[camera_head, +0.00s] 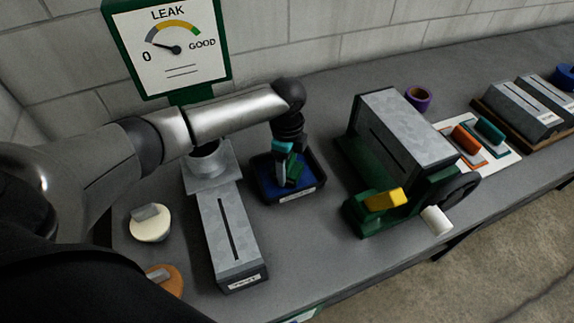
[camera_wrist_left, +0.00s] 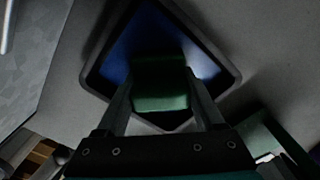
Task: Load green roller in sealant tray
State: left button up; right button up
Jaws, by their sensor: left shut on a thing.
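The sealant tray (camera_head: 263,183) is a dark, square-rimmed tray with a blue inside, on the bench in front of my left arm. My left gripper (camera_head: 287,174) reaches down into it from above. It is shut on the green roller (camera_head: 295,171), which is over the blue inside. In the left wrist view, the green roller (camera_wrist_left: 160,84) sits between both fingers, with the blue tray (camera_wrist_left: 122,50) around it. I cannot tell whether the roller touches the tray floor. My right gripper is not in view.
A grey duct (camera_head: 229,235) stands left of the tray, and a green crank machine (camera_head: 400,140) right of it. A cream round pot (camera_head: 150,224) and an orange one (camera_head: 166,279) sit at left. Orange (camera_head: 466,139) and teal (camera_head: 490,131) tools lie on a white mat.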

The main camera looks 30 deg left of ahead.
pick_arm(q)
jog(key=shift+s+p, duration=0.1)
jog(key=shift+p, duration=0.35)
dwell(1.6)
notch_tip(320, 180, up, 7)
jog(key=p, duration=0.8)
dwell(0.7)
jog(key=s+d+r+n+b, duration=0.1)
jog(key=d+r+n+b, duration=0.35)
jog(key=r+n, duration=0.35)
jog(key=s+d+f+n+b, duration=0.1)
jog(key=s+n+b, duration=0.7)
jog(key=n+b, duration=0.1)
jog(key=shift+s+f+b, duration=0.15)
jog(key=shift+s+b, duration=0.2)
jog(key=shift+b, duration=0.35)
